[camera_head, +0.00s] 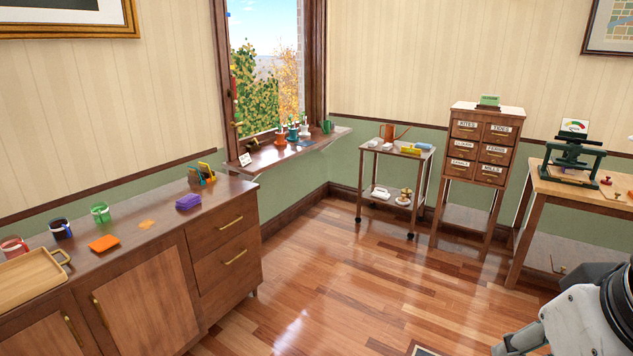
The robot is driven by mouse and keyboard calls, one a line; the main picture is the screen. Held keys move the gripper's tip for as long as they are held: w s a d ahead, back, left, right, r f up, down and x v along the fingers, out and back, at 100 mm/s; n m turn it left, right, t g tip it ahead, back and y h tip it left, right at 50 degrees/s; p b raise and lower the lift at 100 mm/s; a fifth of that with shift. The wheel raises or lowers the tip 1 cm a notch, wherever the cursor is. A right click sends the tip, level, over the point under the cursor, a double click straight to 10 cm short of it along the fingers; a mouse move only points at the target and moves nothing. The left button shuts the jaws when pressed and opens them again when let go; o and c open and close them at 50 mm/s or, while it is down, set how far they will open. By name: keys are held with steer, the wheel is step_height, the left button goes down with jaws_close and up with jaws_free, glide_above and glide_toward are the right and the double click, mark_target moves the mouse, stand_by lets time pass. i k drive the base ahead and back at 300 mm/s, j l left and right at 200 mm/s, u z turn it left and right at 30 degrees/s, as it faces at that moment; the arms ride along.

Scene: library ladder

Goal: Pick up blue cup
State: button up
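The blue cup (60,228) stands upright on the wooden cabinet top at the left. It looks dark with blue on the handle. A red cup (12,248) stands to its left and a green cup (100,213) to its right, both apart from it. Part of my arm shows at the bottom right corner, far from the cups. I cannot make out my gripper's fingers in this view.
A wooden tray (28,279) lies in front of the cups on the cabinet (160,237). A cart (386,158), a drawer unit (480,155) and a table stand across the room.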

mark_target(61, 228)
steer(key=i+j+u, duration=0.1)
steer(key=i+u, duration=0.55)
steer(key=u, duration=0.2)
steer(key=i+l+u, duration=0.15)
steer(key=i+u, duration=0.25)
steer(key=i+j+u, duration=0.25)
steer(key=i+u, duration=0.2)
steer(key=i+j+u, duration=0.15)
steer(key=i+u, duration=0.6)
steer(key=u, duration=0.2)
steer(key=i+j, duration=0.1)
steer(key=i, duration=0.3)
steer(key=i+j+z, duration=0.1)
steer(key=i, duration=0.3)
